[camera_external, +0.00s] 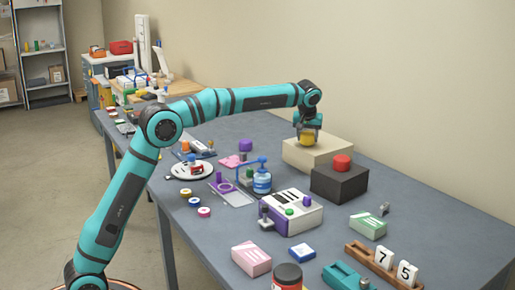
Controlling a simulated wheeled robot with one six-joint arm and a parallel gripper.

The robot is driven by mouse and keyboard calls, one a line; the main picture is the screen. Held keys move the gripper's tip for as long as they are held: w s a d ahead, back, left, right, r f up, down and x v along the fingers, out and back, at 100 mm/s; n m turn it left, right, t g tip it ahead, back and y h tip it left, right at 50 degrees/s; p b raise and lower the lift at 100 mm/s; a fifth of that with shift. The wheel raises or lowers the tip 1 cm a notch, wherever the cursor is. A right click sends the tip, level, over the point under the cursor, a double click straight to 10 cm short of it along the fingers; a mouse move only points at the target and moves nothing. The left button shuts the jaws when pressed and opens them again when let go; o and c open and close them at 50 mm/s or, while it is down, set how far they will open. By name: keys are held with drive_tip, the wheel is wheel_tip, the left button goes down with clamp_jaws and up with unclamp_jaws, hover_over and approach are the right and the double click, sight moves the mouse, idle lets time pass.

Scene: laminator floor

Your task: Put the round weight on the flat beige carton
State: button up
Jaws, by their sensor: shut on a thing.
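My gripper (307,134) is shut on a yellow round piece, seemingly the round weight (307,141), and points downward. The flat beige carton (330,152) lies toward the back of the grey table, near the wall. The weight appears over the left part of the carton's top. I cannot tell whether it touches the top or hangs just above it. The fingers partly hide the weight.
A dark box (339,184) with a red round piece (342,162) on top stands right beside the carton. A white machine (291,211), a blue device (262,180) and a round white plate (191,170) stand in front and left. The table behind the carton is clear.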

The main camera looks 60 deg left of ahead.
drive_tip(key=shift+f, duration=0.3)
drive_tip(key=shift+f, duration=0.1)
drive_tip(key=o, duration=1.2)
drive_tip(key=v, duration=1.2)
